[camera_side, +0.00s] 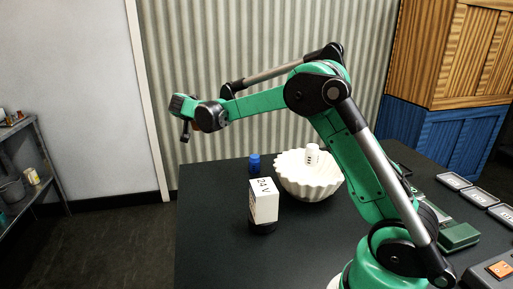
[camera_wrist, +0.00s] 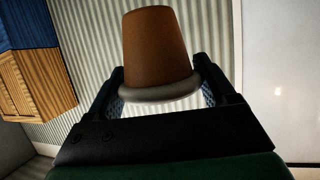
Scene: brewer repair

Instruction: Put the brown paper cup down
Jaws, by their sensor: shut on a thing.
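The brown paper cup (camera_wrist: 156,48) fills the upper middle of the wrist view, its narrow end up in the picture and its pale thick rim low. My gripper (camera_wrist: 160,84) is shut on it near the rim, one finger on each side. In the side view my gripper (camera_side: 187,124) is at the upper left, raised well above the black table (camera_side: 215,225) and near its left edge. The cup is mostly hidden there by my wrist.
On the table stand a white block marked 24 V (camera_side: 264,200) on a black base, a blue capped object (camera_side: 254,163) and a white fluted bowl (camera_side: 309,184) holding a small white piece. Shallow trays (camera_side: 453,181) lie at right. The table's left front is clear.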

